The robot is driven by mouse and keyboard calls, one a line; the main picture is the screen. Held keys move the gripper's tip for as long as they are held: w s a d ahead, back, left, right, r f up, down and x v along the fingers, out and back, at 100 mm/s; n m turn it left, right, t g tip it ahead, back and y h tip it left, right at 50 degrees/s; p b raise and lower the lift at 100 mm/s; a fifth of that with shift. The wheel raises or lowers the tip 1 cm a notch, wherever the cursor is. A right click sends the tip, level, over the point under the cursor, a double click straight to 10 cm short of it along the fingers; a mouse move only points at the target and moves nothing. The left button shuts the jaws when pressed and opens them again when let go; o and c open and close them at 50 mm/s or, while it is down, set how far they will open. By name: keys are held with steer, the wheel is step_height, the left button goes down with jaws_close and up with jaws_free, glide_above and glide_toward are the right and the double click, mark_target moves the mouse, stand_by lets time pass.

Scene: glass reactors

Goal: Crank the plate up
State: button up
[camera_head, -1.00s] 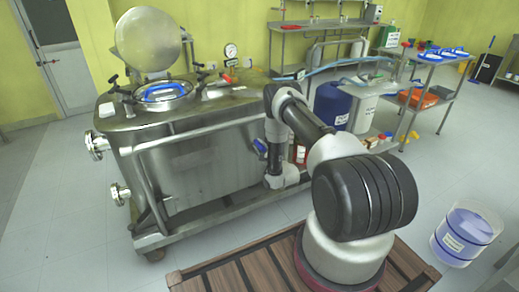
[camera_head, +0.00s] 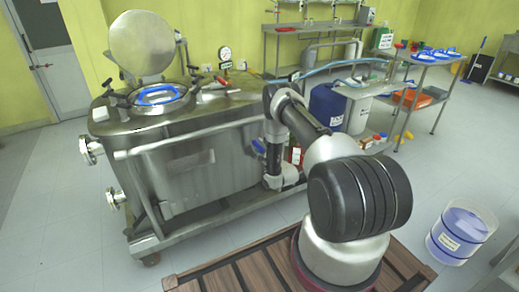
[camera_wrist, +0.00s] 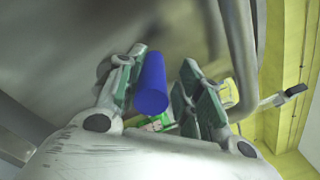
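A round metal plate (camera_head: 142,44) stands raised and tilted above the round top opening of a steel tank (camera_head: 190,175) in the head view. A small blue handle (camera_head: 259,146) shows at the tank's side, beside my wrist. In the wrist view, a blue cylindrical handle (camera_wrist: 151,86) lies between the fingers of my gripper (camera_wrist: 160,88). The gripper is open around it. The handle is close to the left finger, with a gap to the right finger. Whether it touches the left finger is unclear. My arm hides the gripper in the head view.
A blue ring (camera_head: 160,95) lies at the tank's opening. A gauge (camera_head: 225,55) stands on the tank top. A clear bucket (camera_head: 461,235) stands on the floor at right.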

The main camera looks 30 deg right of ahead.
steer(key=shift+a+f, duration=0.15)
steer(key=shift+f, duration=0.05)
steer(key=shift+s, duration=0.1)
steer(key=s, duration=1.1)
steer(key=shift+s, duration=0.4)
steer(key=shift+d, duration=0.2)
